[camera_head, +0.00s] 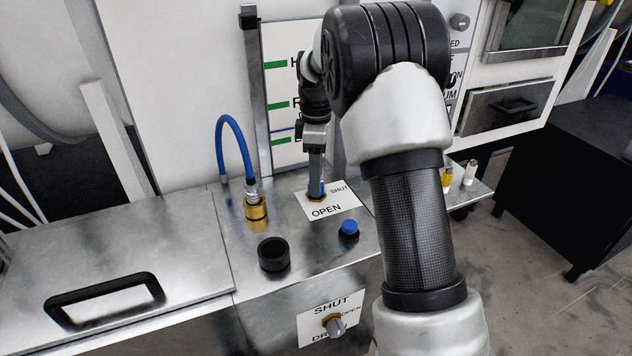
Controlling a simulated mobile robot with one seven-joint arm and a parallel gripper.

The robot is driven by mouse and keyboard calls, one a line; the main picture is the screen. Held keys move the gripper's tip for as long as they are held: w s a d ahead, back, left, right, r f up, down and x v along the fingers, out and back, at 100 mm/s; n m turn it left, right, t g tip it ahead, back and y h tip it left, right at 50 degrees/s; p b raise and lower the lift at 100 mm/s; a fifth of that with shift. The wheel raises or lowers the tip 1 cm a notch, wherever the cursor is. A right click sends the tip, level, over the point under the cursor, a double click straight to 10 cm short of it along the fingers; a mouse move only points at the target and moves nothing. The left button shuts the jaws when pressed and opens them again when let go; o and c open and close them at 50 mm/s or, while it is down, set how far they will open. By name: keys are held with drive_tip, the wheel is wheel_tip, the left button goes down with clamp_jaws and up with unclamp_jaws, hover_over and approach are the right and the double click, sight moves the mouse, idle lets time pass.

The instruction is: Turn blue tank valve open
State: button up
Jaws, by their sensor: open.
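A small valve (313,196) with a brass base and a bit of blue at its stem stands on the steel bench top. Its white label (331,206) reads SHUT at the upper right and OPEN at the front. My gripper (316,181) points straight down over this valve, its jaws open. The fingers overlap the valve and hide most of its handle, so I cannot tell which way the handle points or whether the fingers touch it.
A blue hose (233,143) rises from a brass fitting (256,209) left of the valve. A blue-topped knob (348,229) and a black cup (273,255) stand in front. A drain valve (334,325) is on the front face. A black-handled lid (106,297) lies left.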

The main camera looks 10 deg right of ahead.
drive_tip(key=shift+f, duration=0.6)
drive_tip(key=c, duration=1)
drive_tip(key=shift+c, duration=0.2)
